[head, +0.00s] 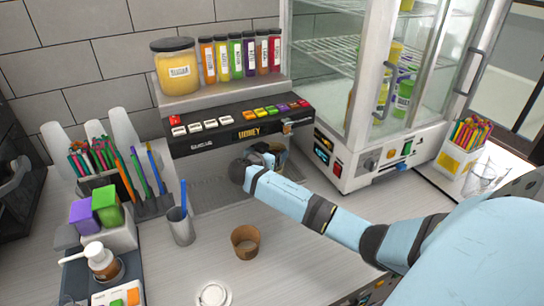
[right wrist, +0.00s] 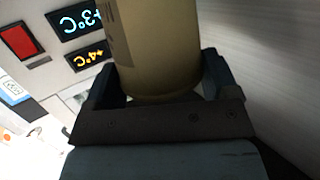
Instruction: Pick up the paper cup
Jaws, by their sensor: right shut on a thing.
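My right gripper (head: 267,160) reaches in from the right to the front of the dispenser machine. The cup's far end runs out of the top of that view. In the head view this cup (head: 280,153) is mostly hidden by the gripper and wrist. A second brown paper cup (head: 246,241) stands upright on the counter, apart from the gripper. My left gripper is not in view.
The dispenser (head: 240,132) holds a yellow jar (head: 177,70) and several coloured bottles. A glass-fronted cabinet (head: 385,150) stands close to the right. A metal cup with a blue stick (head: 181,226), a pump bottle (head: 101,261) and a white lid (head: 213,294) are on the left counter.

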